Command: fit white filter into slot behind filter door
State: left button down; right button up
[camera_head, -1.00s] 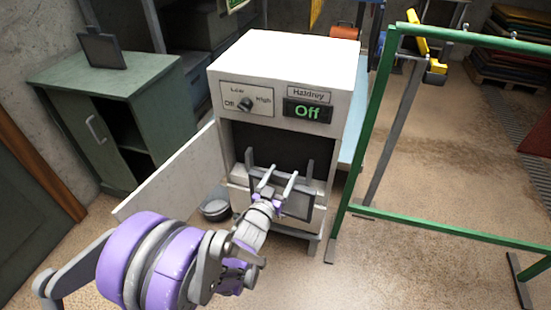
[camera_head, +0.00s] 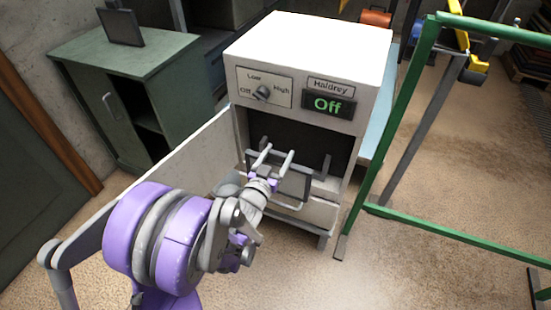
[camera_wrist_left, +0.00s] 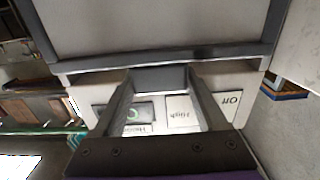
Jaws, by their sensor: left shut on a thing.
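My left gripper (camera_head: 276,158) is shut on a flat framed panel, taken as the white filter (camera_head: 294,184). It looks grey in shade in the head view. In the left wrist view, the filter's pale face (camera_wrist_left: 150,25) with its dark edge fills the top, and a grey piece sits between the fingers (camera_wrist_left: 160,80). The filter is in front of the dark opening (camera_head: 300,137) of the white Haldrey machine; how far it is from the slot I cannot tell. The filter door (camera_head: 185,155) is swung open to the left. My right gripper is not in view.
A green cabinet (camera_head: 115,75) at the left bears a dark framed panel (camera_head: 121,25). A green metal frame (camera_head: 405,115) stands close on the right. Floor in front is clear.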

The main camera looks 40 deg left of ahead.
pick_arm(q)
send_near(299, 128)
jog(key=shift+w+a+r, duration=0.35)
jog(key=shift+w+r, duration=0.35)
jog(key=shift+w, duration=0.45)
jog(key=shift+w+a+r, duration=0.35)
jog(key=shift+w+r, duration=0.35)
jog(key=shift+w, duration=0.4)
jog(key=shift+w+a+r, duration=0.35)
jog(key=shift+w+r, duration=0.35)
jog(key=shift+w, duration=0.45)
jog(key=shift+w+f+b, duration=0.2)
jog(key=shift+f+b, duration=0.6)
jog(key=shift+b, duration=0.05)
jog(key=shift+f+b, duration=0.85)
jog(key=shift+f, duration=0.45)
jog(key=shift+c, duration=0.2)
grip_release()
jog(key=shift+w, duration=0.1)
jog(key=shift+o, duration=0.2)
jog(key=shift+d, duration=0.15)
